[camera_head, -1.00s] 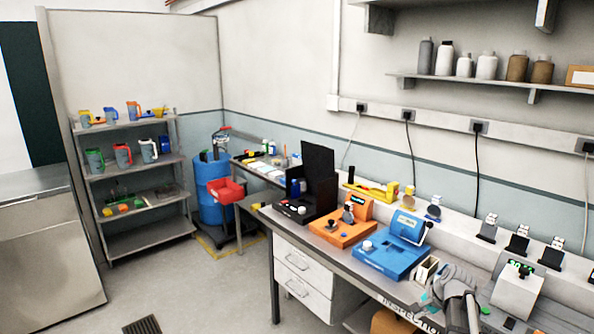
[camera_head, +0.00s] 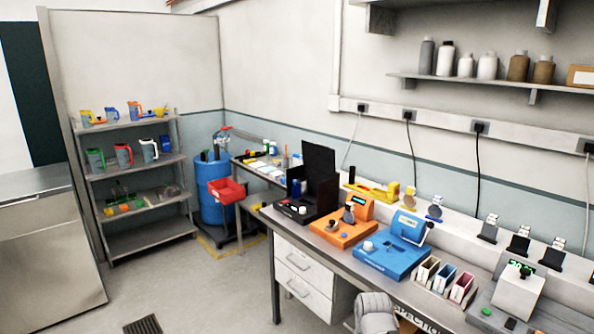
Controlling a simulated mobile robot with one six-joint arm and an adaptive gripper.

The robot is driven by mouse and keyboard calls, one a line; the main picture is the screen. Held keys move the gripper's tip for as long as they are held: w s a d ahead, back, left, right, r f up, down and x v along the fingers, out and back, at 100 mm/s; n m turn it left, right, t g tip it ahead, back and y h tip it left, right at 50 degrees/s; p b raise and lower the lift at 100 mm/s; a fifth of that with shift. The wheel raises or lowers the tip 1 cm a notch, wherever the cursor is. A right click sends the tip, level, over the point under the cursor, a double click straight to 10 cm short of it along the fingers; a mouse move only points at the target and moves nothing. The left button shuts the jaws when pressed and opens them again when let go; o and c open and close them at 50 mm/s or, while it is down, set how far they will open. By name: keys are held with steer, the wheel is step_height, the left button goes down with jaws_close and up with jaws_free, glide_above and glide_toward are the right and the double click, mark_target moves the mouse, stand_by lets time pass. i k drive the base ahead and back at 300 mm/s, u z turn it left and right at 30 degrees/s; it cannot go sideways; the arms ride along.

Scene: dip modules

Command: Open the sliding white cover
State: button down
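A white block-shaped cover (camera_head: 515,291) sits on a grey device (camera_head: 484,312) at the lower right of the bench. A green-lit display (camera_head: 521,268) shows behind it, and a green button is on the device's front left. I cannot tell how far the cover is slid along its base. My gripper is not in view.
Three narrow open boxes, cream (camera_head: 427,270), blue-grey (camera_head: 443,278) and red (camera_head: 461,288), stand left of the device. Further left are blue (camera_head: 393,257), orange (camera_head: 343,228) and black (camera_head: 305,205) instruments. Several black holders (camera_head: 520,243) stand behind on the raised ledge.

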mark_target(517, 291)
steer(key=z, duration=1.2)
